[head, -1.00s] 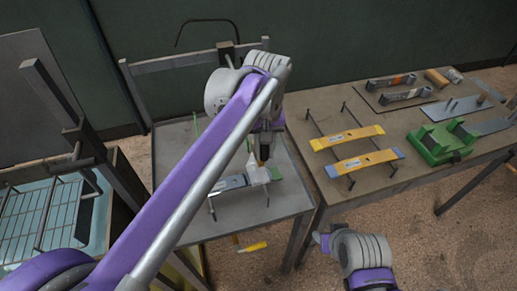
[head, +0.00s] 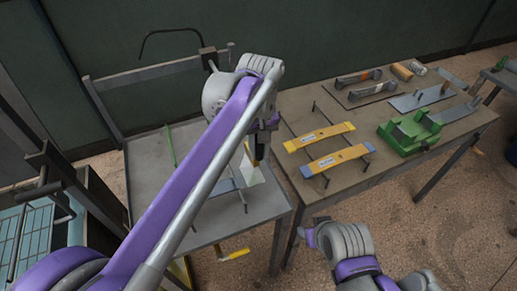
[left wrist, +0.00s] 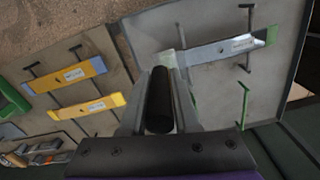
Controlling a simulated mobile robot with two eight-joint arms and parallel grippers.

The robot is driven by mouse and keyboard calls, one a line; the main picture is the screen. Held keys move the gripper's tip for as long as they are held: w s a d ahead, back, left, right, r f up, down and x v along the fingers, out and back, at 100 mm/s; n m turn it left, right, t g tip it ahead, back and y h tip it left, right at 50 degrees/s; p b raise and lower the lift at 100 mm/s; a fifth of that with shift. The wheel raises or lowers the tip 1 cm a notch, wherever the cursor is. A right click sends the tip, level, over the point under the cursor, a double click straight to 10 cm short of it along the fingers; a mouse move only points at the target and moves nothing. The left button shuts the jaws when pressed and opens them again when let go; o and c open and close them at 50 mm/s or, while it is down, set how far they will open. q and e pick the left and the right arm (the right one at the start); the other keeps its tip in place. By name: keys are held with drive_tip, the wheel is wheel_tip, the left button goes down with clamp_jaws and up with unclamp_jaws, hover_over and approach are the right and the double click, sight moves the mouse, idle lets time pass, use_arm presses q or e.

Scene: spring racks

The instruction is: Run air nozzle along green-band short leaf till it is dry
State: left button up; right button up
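The green-band short leaf (left wrist: 215,50) is a blue-grey strip with a green end and a label, lying across two dark rests on the grey tray table. In the head view part of it (head: 222,187) shows beside my left arm; the rest is hidden. My left gripper (head: 260,150) is shut on the air nozzle, a black cylinder (left wrist: 160,100) between its fingers. A pale cone (head: 250,170) spreads from the nozzle's tip over the leaf. I cannot tell whether the leaf is wet. My right gripper (head: 306,236) is low and apart from the tables; its fingers are unclear.
On the right table, two yellow leaves (head: 320,137) lie across rests, beside a green fixture (head: 408,132) and several tools. A yellow-handled tool (head: 234,254) shows at the tray table's front. A blue tray with a wire rack (head: 35,235) stands at left.

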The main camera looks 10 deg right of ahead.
use_arm(q)
drive_tip(key=o, duration=0.4)
drive_tip(key=shift+c, duration=0.2)
wheel_tip(320, 180, up, 11)
drive_tip(key=shift+f+p, duration=0.1)
drive_tip(key=shift+p, duration=0.45)
use_arm(e)
drive_tip(key=shift+w+r, duration=0.45)
drive_tip(key=shift+r, duration=0.35)
